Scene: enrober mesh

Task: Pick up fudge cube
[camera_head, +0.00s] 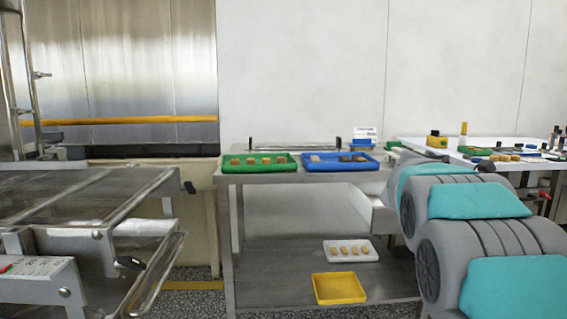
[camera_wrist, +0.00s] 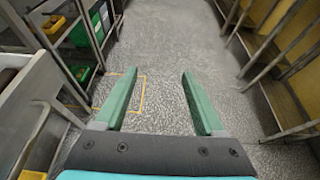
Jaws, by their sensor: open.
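Several small tan-brown cubes (camera_head: 265,160) sit in a row in a green tray (camera_head: 232,169) on the metal table. A blue tray (camera_head: 312,168) beside it holds pale and dark pieces. A white tray (camera_head: 328,258) on the lower shelf holds several tan pieces. I cannot tell for sure which pieces are fudge. My gripper (camera_wrist: 160,75) shows in the wrist view with its two green fingers wide apart and nothing between them. It hangs over bare speckled floor, away from the cubes. In the head view my arm fills the right side and my gripper is hidden.
An empty yellow tray (camera_head: 339,288) lies on the lower shelf. A metal mesh machine (camera_head: 80,200) stands at the left. A white table (camera_head: 530,163) with several small items is at the right, partly behind my arm. The floor (camera_wrist: 190,40) under my gripper is clear.

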